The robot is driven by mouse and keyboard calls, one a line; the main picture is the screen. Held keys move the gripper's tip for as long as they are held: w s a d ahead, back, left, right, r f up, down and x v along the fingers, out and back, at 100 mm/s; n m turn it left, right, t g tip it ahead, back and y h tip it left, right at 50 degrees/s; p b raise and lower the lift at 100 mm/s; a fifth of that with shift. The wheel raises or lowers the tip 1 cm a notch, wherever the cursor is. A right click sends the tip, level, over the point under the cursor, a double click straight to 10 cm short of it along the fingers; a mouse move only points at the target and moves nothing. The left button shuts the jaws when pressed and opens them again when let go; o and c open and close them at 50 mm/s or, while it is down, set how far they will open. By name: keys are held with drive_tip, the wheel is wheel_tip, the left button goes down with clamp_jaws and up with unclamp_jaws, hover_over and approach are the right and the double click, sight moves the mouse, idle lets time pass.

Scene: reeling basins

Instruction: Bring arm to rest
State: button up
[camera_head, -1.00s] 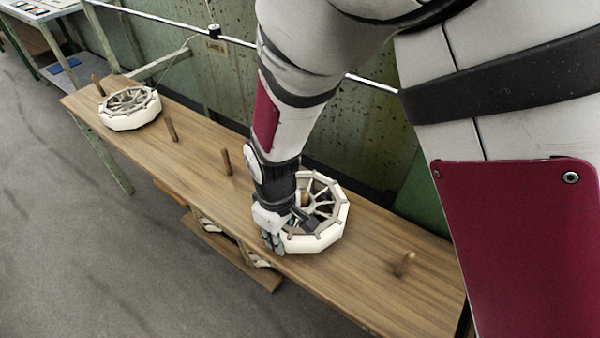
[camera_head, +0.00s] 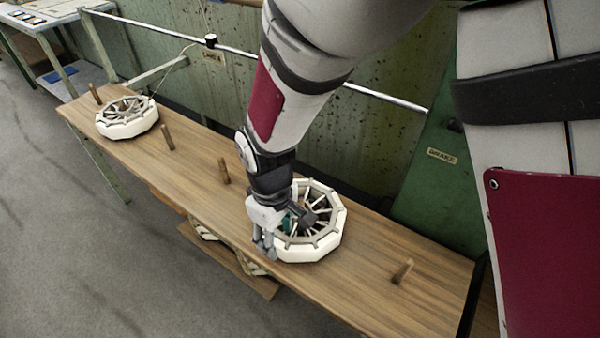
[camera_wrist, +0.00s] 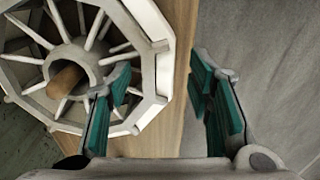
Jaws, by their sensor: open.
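My gripper (camera_head: 268,238) is above the front edge of the wooden bench, at the near left side of a white spoked reel (camera_head: 325,240). The reel (camera_wrist: 150,20) lies flat around a wooden peg (camera_wrist: 68,80). My arm hides part of the reel in the head view.
The long wooden bench (camera_head: 195,185) carries a second reel (camera_head: 127,128) at its far left end and several upright pegs, one (camera_head: 402,271) at the right. A metal rail (camera_head: 270,65) runs along the green wall behind. Grey floor (camera_head: 80,240) lies open in front.

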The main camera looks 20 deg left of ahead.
wheel_tip(320, 180, up, 8)
drive_tip(key=s+d+r+m, duration=0.1)
drive_tip(key=d+r+m, duration=0.2)
drive_tip(key=d+r, duration=0.5)
drive_tip(key=s+d+r+m, duration=0.1)
drive_tip(key=d+r+m, duration=0.35)
drive_tip(key=d, duration=0.85)
drive_tip(key=s+d+r+m, duration=0.2)
drive_tip(key=s+d+m, duration=0.5)
drive_tip(key=s+d, duration=0.65)
wheel_tip(320, 180, up, 23)
drive_tip(key=a+t+p, duration=0.1)
drive_tip(key=t+p, duration=0.3)
drive_tip(key=p, duration=1.6)
drive_tip(key=shift+s+f+p, duration=0.15)
drive_tip(key=shift+s+p, duration=0.25)
